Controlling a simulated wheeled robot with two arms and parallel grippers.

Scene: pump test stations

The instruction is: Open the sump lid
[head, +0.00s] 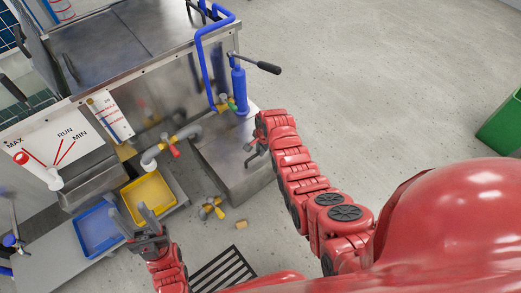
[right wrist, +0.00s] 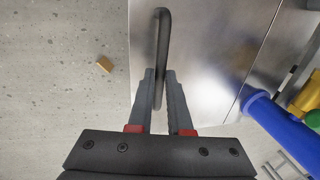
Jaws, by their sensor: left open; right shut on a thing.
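The sump lid (head: 218,158) is a flat steel top on a low steel box beside the pump station. It fills the middle of the right wrist view (right wrist: 218,48). Its dark bar handle (right wrist: 162,30) stands up near the lid's left edge there. My right gripper (right wrist: 160,78) is shut on this handle, with one finger on each side of the bar. In the head view my right gripper (head: 254,152) is over the lid's right part. The lid looks flat in place. My left gripper (head: 147,222) is open and empty, near the yellow tray.
A yellow tray (head: 133,198) and a blue tray (head: 85,243) stand on a bench at left. A blue hand pump (head: 239,85) rises behind the lid. A brass valve (head: 207,208) and a small tan block (head: 241,225) lie in front.

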